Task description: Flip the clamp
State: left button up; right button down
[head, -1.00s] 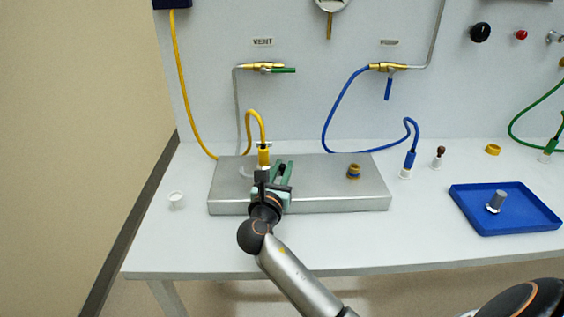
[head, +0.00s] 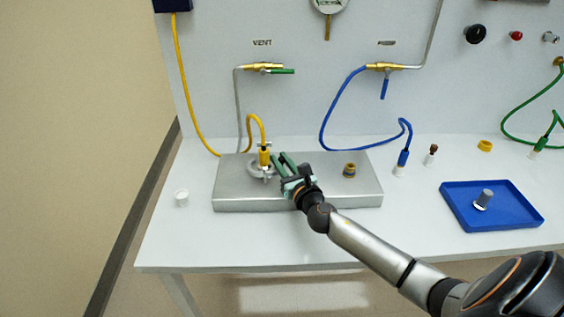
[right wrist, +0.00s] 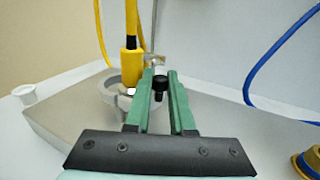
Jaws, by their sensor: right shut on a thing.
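The clamp (right wrist: 108,92) is a pale grey ring around the foot of the yellow hose fitting (right wrist: 131,68) in the right wrist view. In the head view the clamp (head: 256,172) sits on the left part of the metal block, with the yellow fitting (head: 264,155) upright in it. My right gripper (head: 282,160) reaches in from the right front. Its green fingers (right wrist: 160,76) are shut on a small black-tipped piece (right wrist: 160,86) beside the ring, which looks like the clamp's screw or handle. The join between this piece and the ring is partly hidden by the fingers. My left gripper is not in view.
The metal block (head: 235,195) also bears a brass-and-blue port (head: 349,170) at right. A white cap (head: 182,197) stands left of the block. A blue tray (head: 460,212) lies at right. The blue hose (head: 325,125) hangs behind; the table front is clear.

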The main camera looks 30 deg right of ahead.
jog(key=shift+w, duration=0.1)
dwell(0.4)
jog(key=c, duration=0.8)
grip_release()
jog(key=shift+o, duration=0.2)
jog(key=shift+y, duration=0.4)
jog(key=shift+a+f, duration=0.1)
